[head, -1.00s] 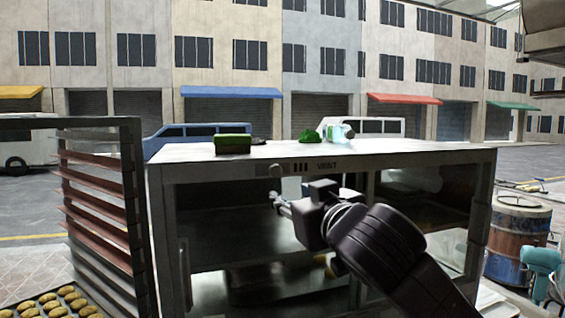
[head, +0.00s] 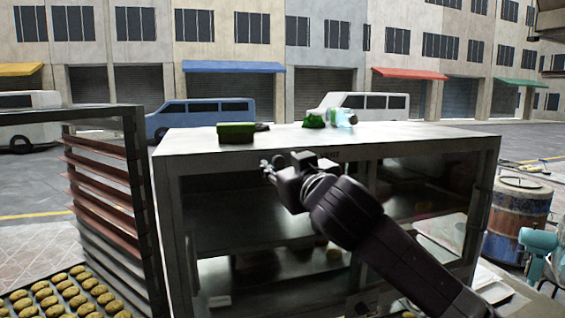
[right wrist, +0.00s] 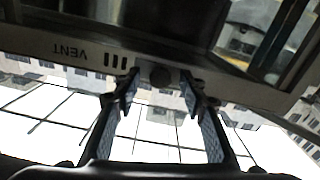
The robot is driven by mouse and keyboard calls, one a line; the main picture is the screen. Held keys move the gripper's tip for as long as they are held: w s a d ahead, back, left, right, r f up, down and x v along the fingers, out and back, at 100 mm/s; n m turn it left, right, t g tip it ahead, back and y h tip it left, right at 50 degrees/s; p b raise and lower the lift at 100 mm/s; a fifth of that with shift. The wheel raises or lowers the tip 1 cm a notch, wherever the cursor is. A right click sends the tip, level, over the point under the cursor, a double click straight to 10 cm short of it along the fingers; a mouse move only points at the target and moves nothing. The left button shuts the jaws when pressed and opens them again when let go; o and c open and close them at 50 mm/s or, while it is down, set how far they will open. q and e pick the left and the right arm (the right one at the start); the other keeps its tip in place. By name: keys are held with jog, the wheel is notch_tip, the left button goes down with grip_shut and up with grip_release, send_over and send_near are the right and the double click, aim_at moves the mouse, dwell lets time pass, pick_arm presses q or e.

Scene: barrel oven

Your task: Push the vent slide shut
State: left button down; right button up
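The metal cabinet (head: 330,140) carries a front strip with the word VENT and dark vent slots (right wrist: 117,60), seen upside down in the right wrist view. The vent slide's round dark knob (right wrist: 160,76) sits beside the slots. My right gripper (right wrist: 162,90) is open, with one finger on each side of the knob. A gap shows between the knob and each finger. My left gripper is not in view.
On the cabinet top are a green box (head: 236,131), a green clump (head: 314,121) and a clear bottle (head: 342,117). A rack (head: 105,180) stands left, above a tray of baked pieces (head: 65,296). A rusty blue barrel (head: 517,220) stands right.

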grip_shut()
jog(key=d, duration=0.1)
jog(key=w+d, duration=0.1)
jog(key=d, duration=0.3)
jog(key=shift+w, duration=0.25)
jog(key=shift+c, duration=1.8)
grip_release()
jog(key=o, duration=0.4)
jog(key=shift+w+d, duration=0.1)
jog(key=shift+d, duration=0.15)
jog(key=shift+c, duration=0.2)
